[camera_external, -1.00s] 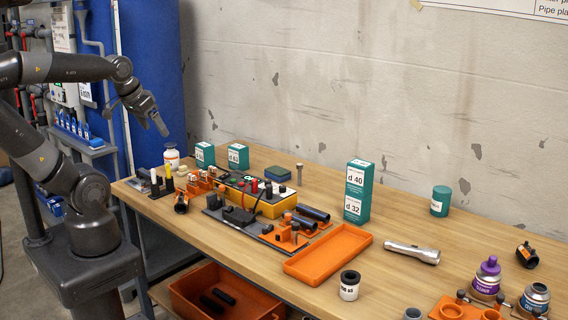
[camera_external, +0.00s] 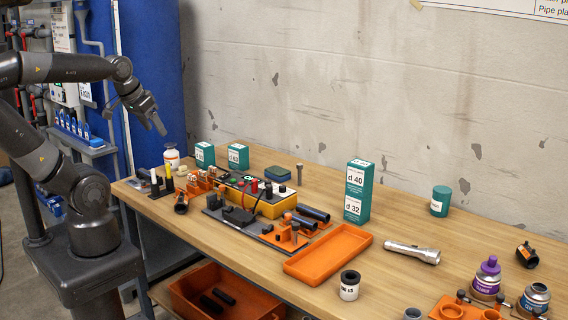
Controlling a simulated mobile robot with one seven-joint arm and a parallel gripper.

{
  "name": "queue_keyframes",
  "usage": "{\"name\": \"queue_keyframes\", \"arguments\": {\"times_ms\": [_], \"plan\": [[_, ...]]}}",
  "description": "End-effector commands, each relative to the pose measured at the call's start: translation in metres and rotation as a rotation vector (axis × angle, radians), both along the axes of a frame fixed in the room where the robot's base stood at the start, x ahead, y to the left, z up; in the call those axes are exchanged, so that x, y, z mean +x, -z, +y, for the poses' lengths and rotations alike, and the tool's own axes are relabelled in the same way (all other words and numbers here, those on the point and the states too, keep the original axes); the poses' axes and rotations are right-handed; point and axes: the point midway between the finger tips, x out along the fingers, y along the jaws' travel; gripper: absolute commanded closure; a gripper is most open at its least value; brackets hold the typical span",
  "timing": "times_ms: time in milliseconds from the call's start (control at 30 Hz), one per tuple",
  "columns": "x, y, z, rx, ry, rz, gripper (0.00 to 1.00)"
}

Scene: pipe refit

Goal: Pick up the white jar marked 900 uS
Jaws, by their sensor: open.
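A white jar with a black top (camera_external: 349,285) stands upright near the front edge of the bench, just right of the orange tray. Its label is partly turned and too small to read surely. My gripper (camera_external: 160,128) is open and empty, pointing down above the far left end of the bench, far to the left of the jar.
The wooden bench (camera_external: 300,178) holds an empty orange tray (camera_external: 328,254), a tall teal box (camera_external: 357,191), a flashlight (camera_external: 411,252) and a teal tub (camera_external: 440,201). Tools and fittings crowd the left half. An orange bin (camera_external: 222,292) sits below.

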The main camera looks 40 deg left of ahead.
Motion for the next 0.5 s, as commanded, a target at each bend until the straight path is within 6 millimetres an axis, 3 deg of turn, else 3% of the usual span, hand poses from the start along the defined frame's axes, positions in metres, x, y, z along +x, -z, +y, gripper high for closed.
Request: {"name": "queue_keyframes", "arguments": {"times_ms": [167,267,367,500], "plan": [[0.002,-0.001,-0.002,0.002,0.008,0.001,0.34],[0.014,-0.004,-0.009,0.010,0.044,0.007,0.34],[0.036,-0.009,-0.026,0.026,0.118,0.016,0.34],[0.075,-0.015,-0.063,0.052,0.254,0.027,0.34]]}}
